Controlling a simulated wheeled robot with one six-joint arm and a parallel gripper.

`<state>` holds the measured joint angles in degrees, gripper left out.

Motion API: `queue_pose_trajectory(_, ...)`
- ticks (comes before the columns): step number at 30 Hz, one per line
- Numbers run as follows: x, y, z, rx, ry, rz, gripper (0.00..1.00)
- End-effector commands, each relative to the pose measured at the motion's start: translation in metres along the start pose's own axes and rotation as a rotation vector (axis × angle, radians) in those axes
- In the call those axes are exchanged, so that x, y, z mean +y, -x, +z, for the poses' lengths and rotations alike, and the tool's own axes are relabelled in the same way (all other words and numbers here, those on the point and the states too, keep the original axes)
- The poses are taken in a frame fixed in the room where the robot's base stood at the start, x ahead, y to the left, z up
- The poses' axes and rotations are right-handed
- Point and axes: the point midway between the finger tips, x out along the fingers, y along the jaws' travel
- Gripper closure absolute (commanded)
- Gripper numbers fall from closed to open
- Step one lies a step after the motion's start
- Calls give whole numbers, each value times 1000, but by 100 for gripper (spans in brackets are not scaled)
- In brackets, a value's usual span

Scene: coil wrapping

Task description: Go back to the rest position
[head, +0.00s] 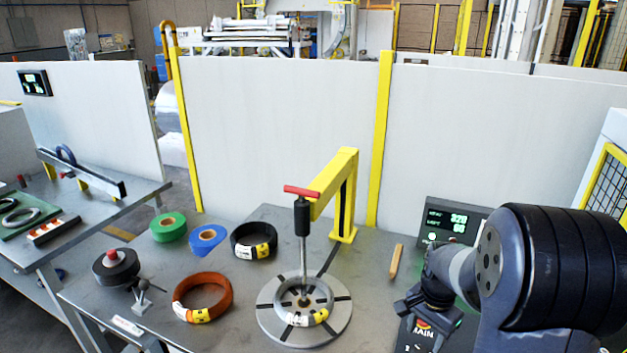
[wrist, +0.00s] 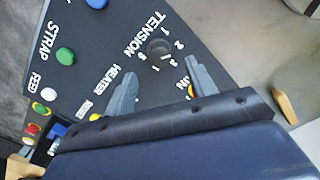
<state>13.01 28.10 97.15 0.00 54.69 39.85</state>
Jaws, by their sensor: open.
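My gripper (head: 430,312) is at the lower right of the head view, over the dark control panel. In the wrist view, the two grey fingers of my gripper (wrist: 160,82) stand apart with nothing between them. Below them is the control panel face (wrist: 95,45), with a TENSION dial (wrist: 158,47), HEATER and STRAP labels and coloured buttons. I cannot tell whether the fingers touch the panel. My arm (head: 560,265) covers part of the panel in the head view.
A grey coil (head: 318,294) lies on the round turntable (head: 275,328) under a yellow post (head: 345,195) with a red handle (head: 302,191). An orange coil (head: 186,285), black coil (head: 240,232), and green (head: 168,227) and blue (head: 208,238) rolls lie left. A wooden stick (head: 396,262) lies near my gripper.

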Motion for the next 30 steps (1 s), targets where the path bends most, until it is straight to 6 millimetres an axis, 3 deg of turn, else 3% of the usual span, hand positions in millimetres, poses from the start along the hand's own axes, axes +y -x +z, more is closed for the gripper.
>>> queue_pose_trajectory(6, 0, 38, 0, 3, 2, -2, 47)
queue_pose_trajectory(12, 0, 56, 0, 1, 2, -1, 47)
queue_pose_trajectory(30, -6, 60, 5, 26, 34, -19, 47)
